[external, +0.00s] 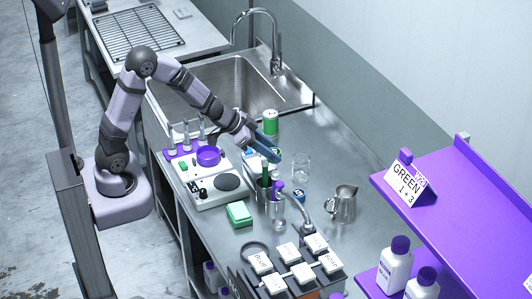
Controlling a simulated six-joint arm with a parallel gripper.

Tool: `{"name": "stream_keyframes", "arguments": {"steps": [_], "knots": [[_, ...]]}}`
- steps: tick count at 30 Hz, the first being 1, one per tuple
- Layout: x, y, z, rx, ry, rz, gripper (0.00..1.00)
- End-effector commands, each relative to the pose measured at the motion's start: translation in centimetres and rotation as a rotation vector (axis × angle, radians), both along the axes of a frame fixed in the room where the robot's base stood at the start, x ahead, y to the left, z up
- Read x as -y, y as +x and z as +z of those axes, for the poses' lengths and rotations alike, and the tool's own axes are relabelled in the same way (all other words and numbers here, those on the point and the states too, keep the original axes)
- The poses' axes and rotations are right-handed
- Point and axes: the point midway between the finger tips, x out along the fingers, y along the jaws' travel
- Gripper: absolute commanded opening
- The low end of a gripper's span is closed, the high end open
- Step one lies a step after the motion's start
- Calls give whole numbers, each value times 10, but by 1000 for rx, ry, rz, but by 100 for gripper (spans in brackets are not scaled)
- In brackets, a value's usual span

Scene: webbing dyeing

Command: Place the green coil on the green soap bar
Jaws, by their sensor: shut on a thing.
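My gripper (270,151), with blue fingers, is over the counter just in front of the sink. It is shut on a small round green-and-white thing (276,151), which looks like the green coil; the fingers hide much of it.
A green cylinder (271,123) stands behind. A white device (215,187) is left; labelled blocks (288,252) are in front.

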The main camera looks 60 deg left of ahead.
Motion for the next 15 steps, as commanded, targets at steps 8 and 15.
{"name": "stream_keyframes", "arguments": {"steps": [8, 15], "knots": [[13, 11, 6, 3, 0, -163, 13], [32, -4, -6, -3, -3, -511, 13]]}}
